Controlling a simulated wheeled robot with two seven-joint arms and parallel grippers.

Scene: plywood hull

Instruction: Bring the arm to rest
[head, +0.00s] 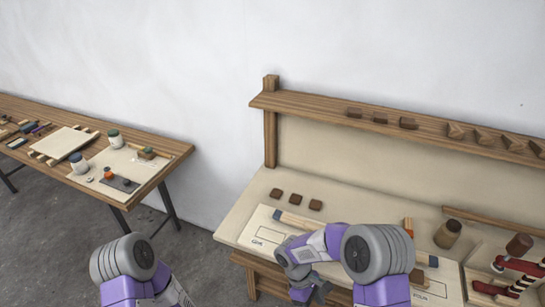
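My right arm (378,250) is bent over the front of the workbench, with its grey joint and purple links in view. Its forearm points left, and my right gripper (312,284) hangs at the bench's front edge, partly hidden and small. I cannot tell whether its fingers are open or shut, and I see nothing clearly held. My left arm (125,262) shows at the bottom left, over the floor, as a grey joint and purple links. My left gripper is outside the picture.
The workbench (240,205) has a wooden shelf (300,103) with dark blocks at the back. On it lie three brown blocks (296,199), a blue-ended wooden tool (298,221), a brown jar (447,234) and a red tool (510,265). A side table (165,148) stands left, with bare floor between.

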